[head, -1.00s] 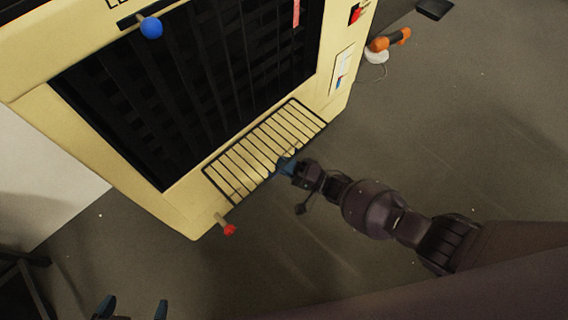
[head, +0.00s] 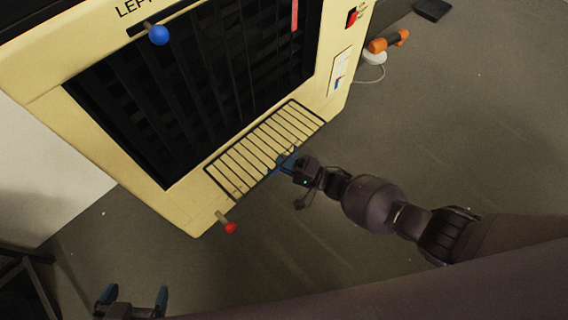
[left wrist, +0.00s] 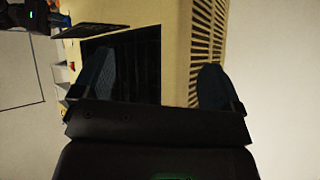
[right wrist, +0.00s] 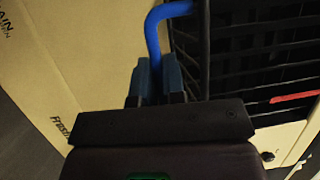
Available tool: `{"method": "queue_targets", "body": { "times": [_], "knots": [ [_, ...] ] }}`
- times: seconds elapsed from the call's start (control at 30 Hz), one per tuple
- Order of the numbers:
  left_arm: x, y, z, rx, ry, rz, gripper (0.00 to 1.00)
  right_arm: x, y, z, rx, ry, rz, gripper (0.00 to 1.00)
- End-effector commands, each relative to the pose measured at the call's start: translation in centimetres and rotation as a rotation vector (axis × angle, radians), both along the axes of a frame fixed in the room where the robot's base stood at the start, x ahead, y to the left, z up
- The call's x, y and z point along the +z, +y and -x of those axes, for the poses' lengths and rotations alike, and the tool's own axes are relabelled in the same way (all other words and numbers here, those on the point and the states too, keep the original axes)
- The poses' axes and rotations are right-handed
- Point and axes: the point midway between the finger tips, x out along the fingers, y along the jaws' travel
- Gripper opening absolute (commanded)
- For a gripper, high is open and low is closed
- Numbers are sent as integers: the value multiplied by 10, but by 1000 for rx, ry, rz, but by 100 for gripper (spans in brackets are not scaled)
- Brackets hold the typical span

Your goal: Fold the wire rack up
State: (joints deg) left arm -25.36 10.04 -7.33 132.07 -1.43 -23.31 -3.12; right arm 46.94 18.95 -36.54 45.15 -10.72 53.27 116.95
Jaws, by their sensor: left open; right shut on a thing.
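The wire rack (head: 228,170) is a black-framed grid folded out at the lower front of a cream machine, below its dark opening. My right gripper (head: 288,162) is at the rack's outer edge. In the right wrist view, its fingers (right wrist: 155,82) are shut on a bent blue bar (right wrist: 153,35) that appears to be part of the rack. How far the bar sits between the fingers is partly hidden. My left gripper (head: 134,300) is open and empty at the lower left, away from the rack. Its spread fingers (left wrist: 157,88) also show in the left wrist view.
The cream machine (head: 190,205) has a blue ball knob (head: 158,35) above the opening and a red-tipped knob (head: 229,228) low at its front corner. An orange-handled tool (head: 390,41) stands to its right. The floor (head: 440,130) in front is clear.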

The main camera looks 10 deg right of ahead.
Motion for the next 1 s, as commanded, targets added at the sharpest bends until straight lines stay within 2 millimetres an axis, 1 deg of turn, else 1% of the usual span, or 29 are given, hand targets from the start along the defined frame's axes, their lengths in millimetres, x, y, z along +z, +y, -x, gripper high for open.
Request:
{"method": "queue_targets", "body": {
  "times": [0.03, 0.07, 0.1, 0.13, 0.3, 0.4, 0.5, 0.8, 1.0],
  "knots": [
    [8, 1, -2, 10, -8, 8, 91, 17, -1, -4, 3, 5, 18, 0],
    [6, 3, 3, 19, 5, 13, 91, 21, -1, -4, 3, 18, 29, 0],
    [-1, 5, 13, 35, 35, 21, 91, 25, -1, -4, 3, 39, 44, 0],
    [-2, 6, 17, 45, 46, 26, 91, 29, -2, -4, 3, 53, 56, 0],
    [4, 10, 21, 81, 58, 55, 91, 44, -2, -3, 3, 151, 127, 0],
    [13, 9, 18, 81, 41, 56, 91, 50, -1, -2, 4, 209, 167, 0],
    [17, 9, 17, 82, 34, 58, 91, 54, 0, -2, 1, 220, 167, 0],
    [23, 9, 16, 82, 25, 58, 91, 67, 3, -3, 4, 224, 164, 0],
    [24, 9, 16, 82, 22, 57, 91, 71, 4, -4, 3, 224, 163, 0]
  ]
}}
